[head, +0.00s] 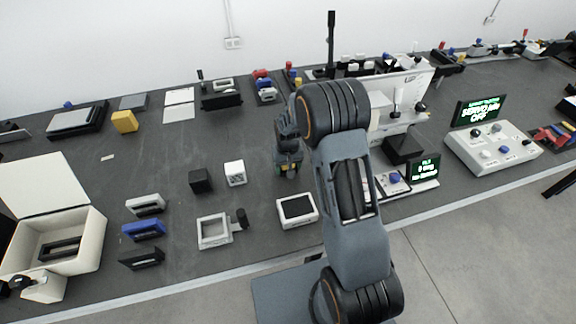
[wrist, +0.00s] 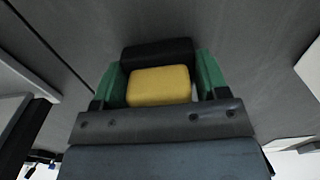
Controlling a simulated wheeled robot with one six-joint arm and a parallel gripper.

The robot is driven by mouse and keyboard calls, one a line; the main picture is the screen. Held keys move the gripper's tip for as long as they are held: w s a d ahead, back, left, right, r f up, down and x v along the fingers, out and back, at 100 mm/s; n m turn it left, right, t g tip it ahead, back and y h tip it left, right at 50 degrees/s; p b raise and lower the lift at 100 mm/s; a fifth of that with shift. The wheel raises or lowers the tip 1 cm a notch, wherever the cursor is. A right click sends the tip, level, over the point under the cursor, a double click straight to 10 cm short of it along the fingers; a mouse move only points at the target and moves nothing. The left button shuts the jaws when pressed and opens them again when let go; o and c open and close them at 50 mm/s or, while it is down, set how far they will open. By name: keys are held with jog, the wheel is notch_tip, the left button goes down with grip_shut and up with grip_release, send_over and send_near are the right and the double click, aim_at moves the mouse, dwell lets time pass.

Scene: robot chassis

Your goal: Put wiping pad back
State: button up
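My gripper (head: 288,168) is above the middle of the dark table, with its green fingers pointing down. In the wrist view the gripper (wrist: 160,80) is shut on a yellow and black block, which appears to be the wiping pad (wrist: 158,87). Its yellow part faces the camera and its black part (wrist: 157,53) lies beyond, between the fingers. In the head view my fingers mostly hide this block. I cannot tell whether it touches the table. A separate yellow block (head: 124,121) rests on the table at the back left.
A white-framed dark panel (head: 297,210) lies in front of the gripper. A white cube (head: 235,173), black cube (head: 200,181) and white frame (head: 214,231) stand to its left. An open white box (head: 88,247) is far left. A control panel (head: 492,148) is right. Bare table lies behind the cubes.

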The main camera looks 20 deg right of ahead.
jog(key=o, duration=0.4)
jog(key=shift+o, duration=0.2)
jog(key=shift+r, duration=0.1)
notch_tip(320, 180, up, 12)
jog(key=shift+f, duration=0.1)
jog(key=s+r+t, duration=0.1)
jog(key=s+r, duration=0.4)
jog(key=s, duration=0.6)
jog(key=s+r+t, duration=0.2)
jog(key=s+r, duration=0.3)
jog(key=s, duration=0.5)
jog(key=shift+s+t, duration=0.3)
jog(key=shift+s, duration=0.05)
jog(key=shift+a, duration=0.1)
